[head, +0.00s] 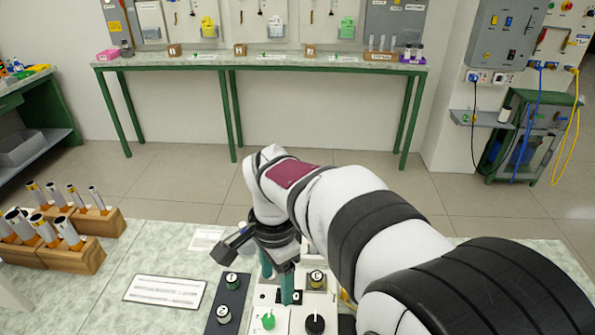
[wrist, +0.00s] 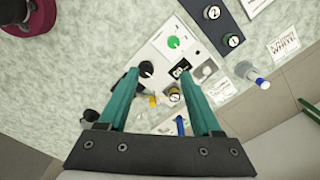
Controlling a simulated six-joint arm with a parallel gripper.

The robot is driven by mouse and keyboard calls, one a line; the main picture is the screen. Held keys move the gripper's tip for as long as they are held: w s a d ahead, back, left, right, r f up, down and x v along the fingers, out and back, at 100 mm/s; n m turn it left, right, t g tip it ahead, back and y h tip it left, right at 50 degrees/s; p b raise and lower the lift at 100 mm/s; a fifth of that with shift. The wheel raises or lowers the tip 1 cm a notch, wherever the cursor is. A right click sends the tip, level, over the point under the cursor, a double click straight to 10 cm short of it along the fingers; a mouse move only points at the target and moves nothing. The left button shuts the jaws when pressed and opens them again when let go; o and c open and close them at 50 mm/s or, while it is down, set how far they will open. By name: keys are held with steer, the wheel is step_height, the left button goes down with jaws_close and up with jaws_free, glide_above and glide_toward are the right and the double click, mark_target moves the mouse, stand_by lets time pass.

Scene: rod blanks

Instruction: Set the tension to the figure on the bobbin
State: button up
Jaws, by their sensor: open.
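A white control panel (head: 291,313) stands on the near bench under my gripper; it also shows in the wrist view (wrist: 158,52). It carries a green knob (head: 268,321), a black knob (head: 315,324) and a small dark display (wrist: 181,69) whose reading I cannot make out. A bobbin (head: 316,279) with a pale marked top sits at the panel; its figure is too small to read. It also shows in the wrist view (wrist: 174,94). My gripper (head: 277,285) points down over the panel, its teal fingers (wrist: 159,69) apart and empty. The black knob appears near one fingertip in the wrist view.
A printed sign (head: 165,291) lies further left, with wooden racks of rods (head: 75,255) beyond. A maroon round object (wrist: 30,15) shows in the wrist view.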

mark_target(268, 318)
steer(key=shift+m, duration=0.3)
steer(key=a+f, duration=0.1)
steer(key=f, duration=0.4)
steer(key=w+a+f, duration=0.1)
steer(key=f, duration=0.5)
steer(key=a+f, duration=0.1)
steer(key=f, duration=0.5)
steer(key=shift+w+f, duration=0.15)
steer(key=shift+w, duration=0.2)
jaws_close()
